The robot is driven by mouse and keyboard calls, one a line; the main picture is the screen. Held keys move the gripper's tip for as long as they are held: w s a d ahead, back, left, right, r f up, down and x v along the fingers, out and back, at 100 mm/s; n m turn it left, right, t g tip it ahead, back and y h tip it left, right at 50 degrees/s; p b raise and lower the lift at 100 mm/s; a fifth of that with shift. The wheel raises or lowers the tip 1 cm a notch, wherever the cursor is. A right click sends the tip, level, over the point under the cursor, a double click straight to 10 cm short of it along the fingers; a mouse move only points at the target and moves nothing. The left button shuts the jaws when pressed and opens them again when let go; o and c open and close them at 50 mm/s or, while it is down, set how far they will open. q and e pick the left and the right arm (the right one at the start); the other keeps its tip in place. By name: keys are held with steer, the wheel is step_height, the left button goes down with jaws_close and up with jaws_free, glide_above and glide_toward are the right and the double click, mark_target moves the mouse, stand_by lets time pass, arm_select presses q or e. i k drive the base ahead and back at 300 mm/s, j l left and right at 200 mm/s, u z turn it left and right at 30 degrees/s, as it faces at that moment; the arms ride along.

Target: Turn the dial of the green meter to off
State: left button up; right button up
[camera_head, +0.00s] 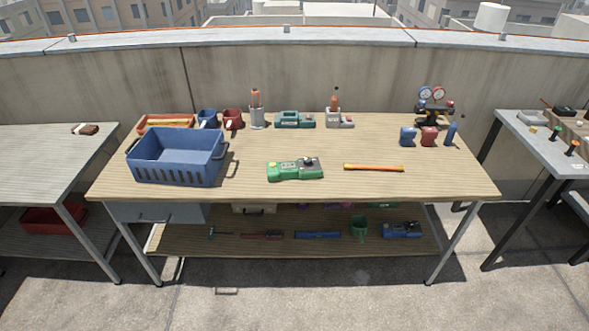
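The green meter (294,169) lies on its side lengthwise across the middle of the wooden workbench (330,188), near its front half. A dark round part, which looks like its dial (306,162), shows toward its right end. The dial's setting is too small to read. Neither of my grippers shows in the head view, and nothing touches the meter.
A blue crate (176,163) stands left of the meter, and an orange-yellow bar (373,168) lies to its right. A teal device (294,120) and a gauge set (433,103) stand behind. Bare bench lies around the meter. Side tables (52,160) flank the bench.

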mark_target(307, 161)
steer(key=i+l, duration=0.2)
steer(key=i+l+u, duration=0.15)
steer(key=l, duration=0.25)
steer(key=i+l, duration=0.15)
steer(key=l, duration=0.15)
steer(key=i+l+u, duration=0.15)
steer(key=l, duration=0.2)
steer(key=i+l, duration=0.15)
steer(key=l, duration=0.2)
steer(key=u, duration=0.05)
